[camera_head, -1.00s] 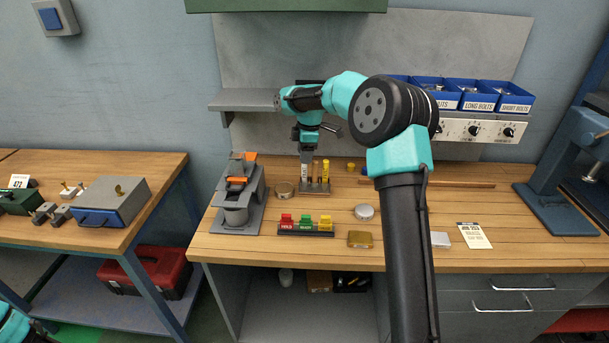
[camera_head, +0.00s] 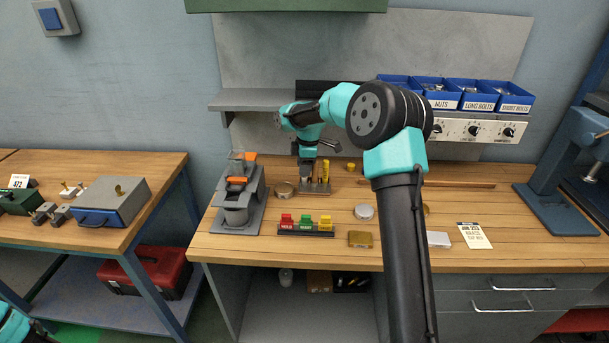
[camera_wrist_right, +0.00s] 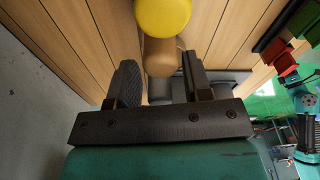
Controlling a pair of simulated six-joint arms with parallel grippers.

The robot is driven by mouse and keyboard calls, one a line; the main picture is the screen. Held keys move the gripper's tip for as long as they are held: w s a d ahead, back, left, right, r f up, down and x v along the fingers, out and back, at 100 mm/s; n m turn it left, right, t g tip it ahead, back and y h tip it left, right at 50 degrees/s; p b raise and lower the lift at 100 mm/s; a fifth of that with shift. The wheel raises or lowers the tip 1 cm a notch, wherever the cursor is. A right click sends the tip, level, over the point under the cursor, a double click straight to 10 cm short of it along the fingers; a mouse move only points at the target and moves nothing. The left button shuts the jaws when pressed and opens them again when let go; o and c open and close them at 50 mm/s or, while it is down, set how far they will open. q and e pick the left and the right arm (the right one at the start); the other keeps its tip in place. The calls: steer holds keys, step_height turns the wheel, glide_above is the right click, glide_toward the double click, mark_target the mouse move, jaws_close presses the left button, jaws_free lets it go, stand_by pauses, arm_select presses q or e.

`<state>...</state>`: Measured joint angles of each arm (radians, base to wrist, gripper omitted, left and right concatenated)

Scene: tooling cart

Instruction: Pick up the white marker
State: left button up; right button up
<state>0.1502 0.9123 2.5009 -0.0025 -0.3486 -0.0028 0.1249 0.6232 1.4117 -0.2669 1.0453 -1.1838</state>
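The marker stand (camera_head: 316,187) is on the workbench, with a yellow marker (camera_head: 326,170) and brown pieces upright in it. My right gripper (camera_head: 306,172) points down at the stand's left end. The white marker cannot be made out clearly now; the gripper covers that end. In the right wrist view a round yellow top (camera_wrist_right: 162,15) and a tan cylinder (camera_wrist_right: 160,57) show at the fingers. The right gripper's fingers (camera_wrist_right: 160,85) are apart there, and no firm grip is visible. Only a bit of my left arm shows at the lower left corner; its gripper is out of view.
A grey fixture (camera_head: 238,200) stands left of the stand, beside a round tin (camera_head: 283,188). A rack of red, green and yellow blocks (camera_head: 306,230) lies in front. A round silver lid (camera_head: 364,211) and brass box (camera_head: 360,239) lie to the right. A shelf (camera_head: 245,98) is behind.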

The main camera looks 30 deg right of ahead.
jaws_close()
stand_by(0.3)
step_height(320, 180, up, 18)
stand_by(0.6)
stand_by(0.3)
